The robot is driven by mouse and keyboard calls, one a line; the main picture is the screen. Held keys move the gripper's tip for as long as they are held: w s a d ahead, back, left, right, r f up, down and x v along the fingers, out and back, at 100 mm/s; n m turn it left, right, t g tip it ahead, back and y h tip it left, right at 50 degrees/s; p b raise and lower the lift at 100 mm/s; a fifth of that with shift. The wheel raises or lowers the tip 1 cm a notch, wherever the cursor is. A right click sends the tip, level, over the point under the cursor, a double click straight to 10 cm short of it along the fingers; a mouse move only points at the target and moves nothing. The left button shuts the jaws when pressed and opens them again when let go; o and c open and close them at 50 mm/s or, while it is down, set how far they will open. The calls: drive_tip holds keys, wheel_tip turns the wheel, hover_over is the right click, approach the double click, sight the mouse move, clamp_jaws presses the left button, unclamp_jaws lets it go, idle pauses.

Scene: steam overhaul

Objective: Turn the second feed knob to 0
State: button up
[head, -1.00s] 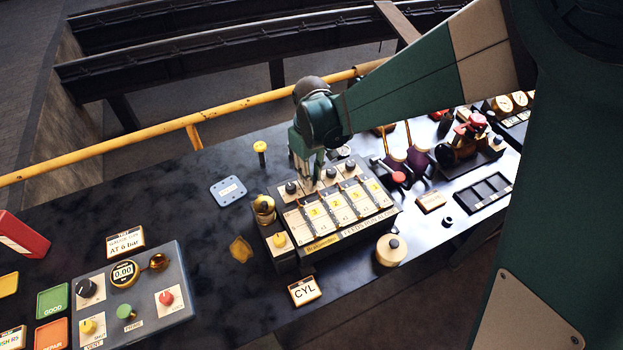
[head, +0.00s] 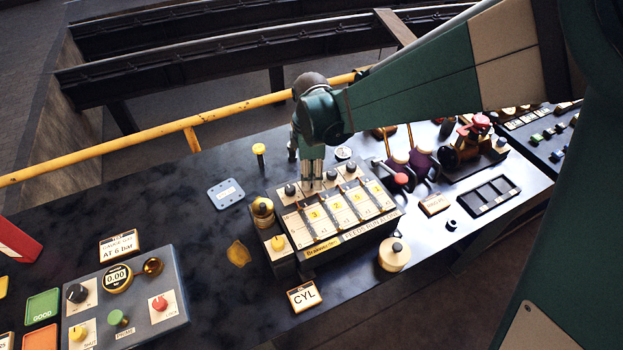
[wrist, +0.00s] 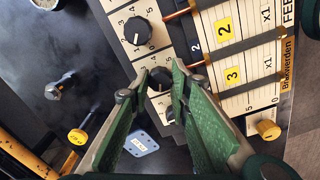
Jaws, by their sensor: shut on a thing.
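The feed regulator box (head: 349,236) stands on the dark bench with a row of black knobs along its far edge. My gripper (head: 312,185) points down at the second knob from the left and hides it in the head view. In the wrist view, the second feed knob (wrist: 160,79) sits between the green fingertips of my gripper (wrist: 156,84), which are shut on it. Its scale is partly covered by the fingers, so I cannot read its setting. The neighbouring third knob (wrist: 137,31) is clear of the fingers. The first knob (head: 290,190) stands free at the left.
A yellow-topped post (head: 259,150) and a blue plate (head: 226,193) lie left of the box. The CYL card (head: 304,296) and a round cream pot (head: 394,254) are in front. A yellow rail (head: 150,126) runs behind.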

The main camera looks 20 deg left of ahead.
drive_tip(key=n+b, duration=0.1)
drive_tip(key=n, duration=0.5)
idle(0.4)
drive_tip(key=o, duration=0.9)
drive_tip(key=shift+r, duration=0.2)
drive_tip(key=shift+r, duration=5.85)
drive_tip(key=shift+d, duration=0.15)
